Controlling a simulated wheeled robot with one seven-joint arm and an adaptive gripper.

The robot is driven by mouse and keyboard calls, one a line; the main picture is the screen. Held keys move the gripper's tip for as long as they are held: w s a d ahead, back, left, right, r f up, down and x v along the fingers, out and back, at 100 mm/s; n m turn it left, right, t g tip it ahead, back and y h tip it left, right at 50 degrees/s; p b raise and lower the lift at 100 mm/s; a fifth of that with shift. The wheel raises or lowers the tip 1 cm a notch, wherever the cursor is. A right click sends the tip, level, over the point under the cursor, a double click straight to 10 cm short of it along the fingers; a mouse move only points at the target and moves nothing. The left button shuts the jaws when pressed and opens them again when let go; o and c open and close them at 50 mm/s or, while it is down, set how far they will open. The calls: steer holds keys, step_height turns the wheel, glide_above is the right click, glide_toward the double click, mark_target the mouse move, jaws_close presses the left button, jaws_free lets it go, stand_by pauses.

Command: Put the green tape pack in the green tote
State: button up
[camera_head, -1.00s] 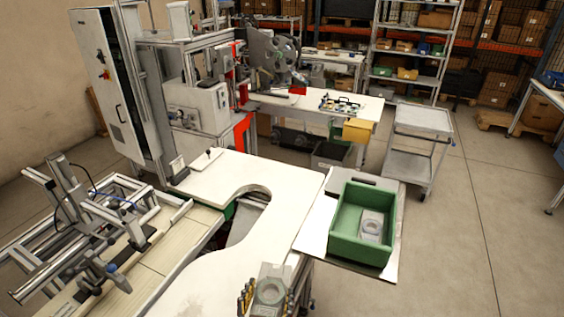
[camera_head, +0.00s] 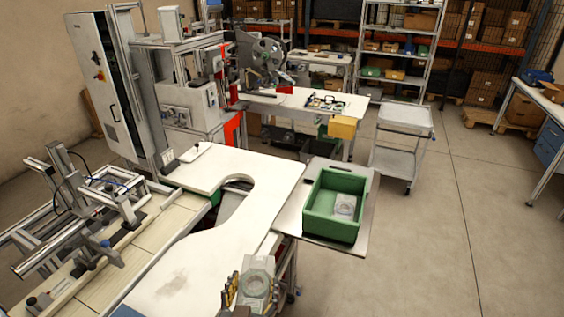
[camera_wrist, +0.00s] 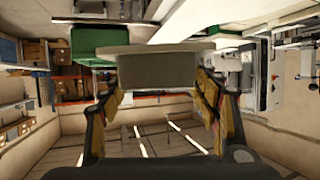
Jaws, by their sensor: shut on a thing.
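My gripper (camera_head: 249,292) is at the bottom of the head view, beside the front end of the white table. It is shut on a pale grey-green pack (camera_head: 257,277) with a round ring shape in it. In the wrist view the pack (camera_wrist: 160,69) is seen edge-on between the two yellowish fingers. The green tote (camera_head: 318,230) is farther off, up and to the right of my gripper. One similar pale pack (camera_head: 345,206) lies in it. The tote also shows at the top left of the wrist view (camera_wrist: 92,43), which looks upside down.
The tote stands on a grey metal shelf (camera_head: 368,215) at the side of the white table (camera_head: 190,262), which has a curved cutout. A metal frame (camera_head: 105,205) stands at left. A grey cart (camera_head: 402,140) stands behind the tote. The floor at right is clear.

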steer(key=w+a+r+n+y, duration=0.1)
steer(key=w+a+n+y, duration=0.25)
steer(key=a, duration=0.25)
steer(key=w+d+f+n+y, duration=0.1)
steer(key=w+d+f+y, duration=0.1)
steer(key=w+d+f, duration=0.45)
steer(key=w+d+f+m+h+b, duration=0.1)
steer(key=d+f+m+h, duration=0.1)
steer(key=d+f, duration=0.7)
steer(key=w+d+f+m+h, duration=0.1)
steer(key=w+d+f+h, duration=0.1)
steer(key=d+f, duration=0.7)
steer(key=shift+w+d+f+m+b, duration=0.25)
steer(key=shift+d+f+m+b, duration=0.15)
steer(key=shift+d, duration=3.15)
steer(key=shift+h, duration=0.25)
